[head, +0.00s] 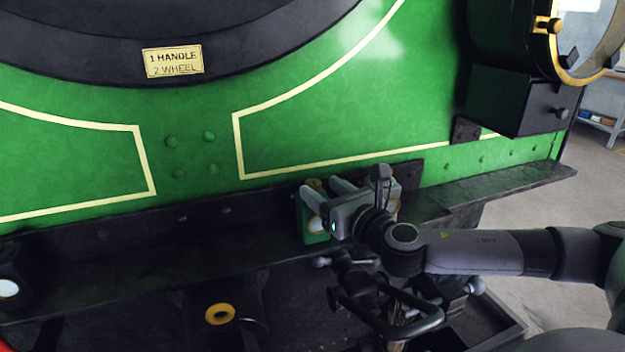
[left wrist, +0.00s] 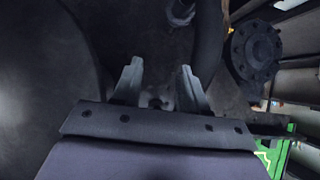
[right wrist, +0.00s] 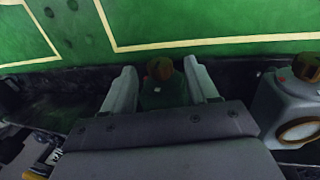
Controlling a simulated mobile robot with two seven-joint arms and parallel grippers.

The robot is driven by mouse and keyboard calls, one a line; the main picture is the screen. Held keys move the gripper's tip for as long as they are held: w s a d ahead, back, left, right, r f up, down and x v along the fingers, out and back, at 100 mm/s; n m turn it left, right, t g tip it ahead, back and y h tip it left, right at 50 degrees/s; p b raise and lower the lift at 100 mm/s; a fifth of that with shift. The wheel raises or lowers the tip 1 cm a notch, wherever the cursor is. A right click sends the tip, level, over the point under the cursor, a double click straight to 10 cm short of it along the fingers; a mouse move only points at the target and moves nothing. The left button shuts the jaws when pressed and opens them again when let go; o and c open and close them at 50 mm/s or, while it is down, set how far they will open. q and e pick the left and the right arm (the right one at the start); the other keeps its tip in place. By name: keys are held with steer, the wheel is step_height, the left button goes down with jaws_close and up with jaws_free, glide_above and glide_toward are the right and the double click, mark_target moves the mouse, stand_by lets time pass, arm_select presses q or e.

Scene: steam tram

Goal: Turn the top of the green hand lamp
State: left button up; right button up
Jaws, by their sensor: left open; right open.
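The green hand lamp (head: 312,227) stands on the dark ledge at the front of the green engine, partly hidden by my right gripper (head: 321,187). Its brownish brass top (right wrist: 160,69) shows between the open fingers in the right wrist view, with the green body (right wrist: 165,95) below. One finger is on each side of the top, with a visible gap on both sides; I cannot tell the depth exactly. My left gripper (left wrist: 158,68) is open and empty in the left wrist view, among dark parts, and does not show in the head view.
A grey lamp (right wrist: 285,110) with a similar brass top stands on the ledge right of the green one, close to my right gripper. The green engine front (head: 310,120) rises just behind. A yellow-ringed fitting (head: 219,314) sits below the ledge. Open floor (head: 590,190) lies at right.

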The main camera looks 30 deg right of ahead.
mark_target(318, 186)
steer(key=shift+w, duration=1.9)
steer(key=shift+p, duration=0.3)
steer(key=c, duration=1)
